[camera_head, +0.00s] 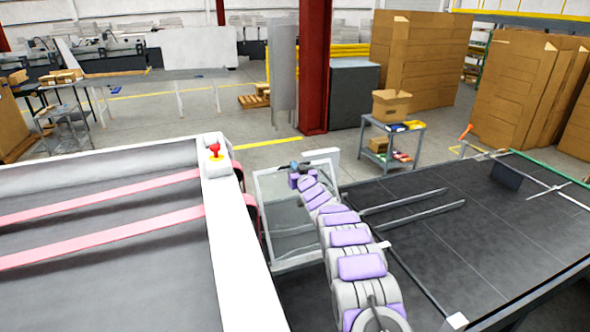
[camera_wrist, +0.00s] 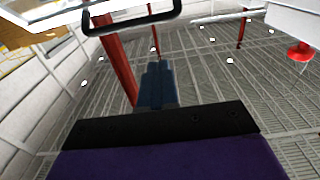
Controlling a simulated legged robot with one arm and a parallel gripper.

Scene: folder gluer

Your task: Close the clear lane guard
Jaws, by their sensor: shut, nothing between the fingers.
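The clear lane guard (camera_head: 284,215) is a see-through panel in a pale frame, in the middle of the head view. It stands raised at a slant between the pink-belt machine and the dark table. My arm hides part of its right side. My gripper (camera_head: 295,166) is at the guard's upper edge in the head view; whether it touches cannot be told. In the wrist view my gripper (camera_wrist: 157,75) points up the picture, shut and empty. A black bar handle (camera_wrist: 132,24) crosses above its fingertips, with a visible gap between them.
The machine with pink belts (camera_head: 110,190) fills the left, with a red stop button (camera_head: 214,149) on its white edge. The dark table (camera_head: 490,220) with rails lies right. A cart (camera_head: 391,145) with boxes and a red column (camera_head: 314,70) stand behind on open floor.

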